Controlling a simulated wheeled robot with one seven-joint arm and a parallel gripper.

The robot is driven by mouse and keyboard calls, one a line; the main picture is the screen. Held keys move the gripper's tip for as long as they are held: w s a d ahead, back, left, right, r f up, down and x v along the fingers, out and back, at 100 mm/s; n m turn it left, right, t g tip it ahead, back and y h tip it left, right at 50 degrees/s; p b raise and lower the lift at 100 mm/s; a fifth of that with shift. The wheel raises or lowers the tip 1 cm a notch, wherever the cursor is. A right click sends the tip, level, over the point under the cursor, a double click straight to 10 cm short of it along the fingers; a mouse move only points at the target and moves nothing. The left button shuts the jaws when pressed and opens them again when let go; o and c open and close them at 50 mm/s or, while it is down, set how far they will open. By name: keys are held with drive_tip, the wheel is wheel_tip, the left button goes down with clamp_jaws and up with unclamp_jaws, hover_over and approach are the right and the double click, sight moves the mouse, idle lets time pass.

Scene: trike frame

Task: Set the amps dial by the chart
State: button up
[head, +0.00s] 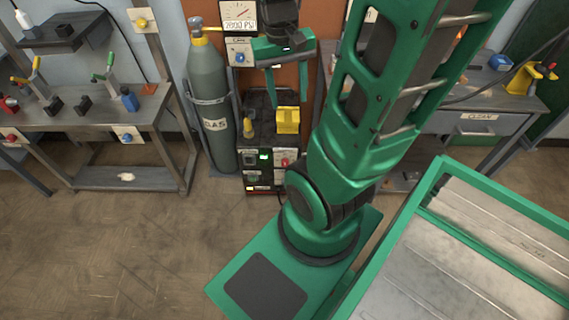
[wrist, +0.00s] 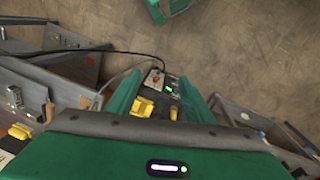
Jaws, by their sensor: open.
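The welding machine (head: 258,178) stands on the floor beside the gas cylinder (head: 211,115). Its front has a lit green display (head: 264,155) and a red knob (head: 284,162) on a pale plate. The red knob also shows in the wrist view (wrist: 156,78). Whether this knob is the amps dial is too small to read. My gripper (head: 288,100) is open and empty, its fingers pointing down above the machine's top. In the wrist view my gripper (wrist: 160,77) has the machine between its spread fingers. I cannot make out a chart for amps.
A yellow block (head: 288,121) and a smaller yellow piece (head: 248,128) stand on the machine's top. A gauge card marked 2000 PSI (head: 238,18) and a blue-knob card (head: 240,53) are above. Workbenches flank both sides.

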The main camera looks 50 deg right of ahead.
drive_tip(key=w+d+f+t+h, duration=0.1)
drive_tip(key=w+d+f, duration=0.3)
drive_tip(key=f, duration=0.1)
drive_tip(key=w+d+f+h, duration=0.1)
drive_tip(key=w+d+f, duration=0.25)
drive_tip(key=f, duration=0.25)
drive_tip(key=m+t, duration=0.2)
hover_over(285, 162)
drive_tip(key=s+a, duration=0.2)
wheel_tip(285, 162, down, 23)
drive_tip(key=shift+m+t, duration=0.4)
drive_tip(key=shift+t, duration=0.1)
drive_tip(key=f, duration=0.7)
drive_tip(key=w+d+f, duration=0.1)
drive_tip(key=f, duration=0.6)
drive_tip(key=d+f, duration=0.1)
drive_tip(key=f, duration=0.6)
drive_tip(key=shift+w+f, duration=0.4)
drive_tip(key=c, duration=1)
